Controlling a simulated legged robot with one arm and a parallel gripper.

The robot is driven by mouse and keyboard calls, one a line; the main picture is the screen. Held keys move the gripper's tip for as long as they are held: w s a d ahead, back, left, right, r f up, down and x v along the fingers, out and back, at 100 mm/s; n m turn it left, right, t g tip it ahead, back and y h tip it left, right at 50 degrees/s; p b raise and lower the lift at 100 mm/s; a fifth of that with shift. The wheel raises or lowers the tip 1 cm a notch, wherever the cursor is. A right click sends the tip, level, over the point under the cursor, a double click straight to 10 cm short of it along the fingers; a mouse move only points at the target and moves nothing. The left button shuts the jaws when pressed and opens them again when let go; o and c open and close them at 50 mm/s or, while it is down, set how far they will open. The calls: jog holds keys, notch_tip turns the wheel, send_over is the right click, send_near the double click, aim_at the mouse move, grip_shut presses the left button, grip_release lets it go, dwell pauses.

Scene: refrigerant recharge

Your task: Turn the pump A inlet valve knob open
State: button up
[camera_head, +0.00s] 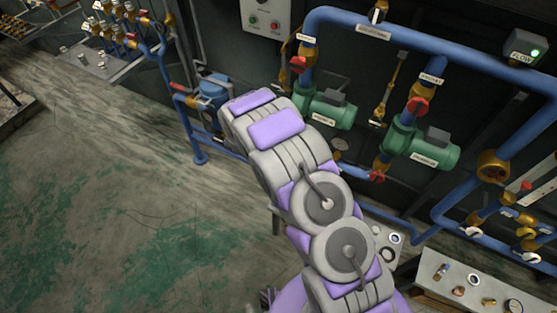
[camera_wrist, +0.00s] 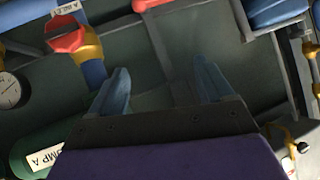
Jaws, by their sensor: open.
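In the wrist view, a red valve knob (camera_wrist: 68,40) sits on a brass valve body at the upper left. A partly cut-off white label (camera_wrist: 67,8) just above it seems to read "A INLET". My gripper (camera_wrist: 160,75) is open and empty, with its two blue-grey fingers spread. The knob lies left of and beyond the left finger, apart from it. The green pump A (camera_wrist: 32,158) is at the lower left. In the head view, pump A (camera_head: 328,112) shows just past my arm. My gripper and this knob appear hidden behind my arm there.
Another red handle (camera_wrist: 150,4) is at the wrist view's top edge. A round gauge (camera_wrist: 10,90) is at the left. In the head view, pump B (camera_head: 435,155) stands right of pump A. Blue pipes (camera_head: 430,48) run along the wall. The floor (camera_head: 100,200) at left is clear.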

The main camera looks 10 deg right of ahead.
jog(key=s+d+f+m+t+h+p, duration=0.15)
jog(key=s+d+f+t+h, duration=0.35)
jog(key=s+f+h, duration=0.55)
jog(key=w+d+f+g+y+b, duration=0.1)
jog(key=w+d+f+y+b, duration=0.1)
jog(key=w+d+b, duration=0.4)
jog(key=shift+w+y+b, duration=0.3)
jog(key=shift+w+y, duration=0.15)
jog(key=shift+w, duration=0.8)
jog(key=shift+w+r, duration=0.1)
jog(key=shift+r, duration=0.05)
jog(key=shift+c, duration=0.5)
jog(key=shift+a, duration=0.1)
jog(key=c, duration=0.9)
jog(key=n, duration=0.5)
jog(key=shift+c, duration=0.2)
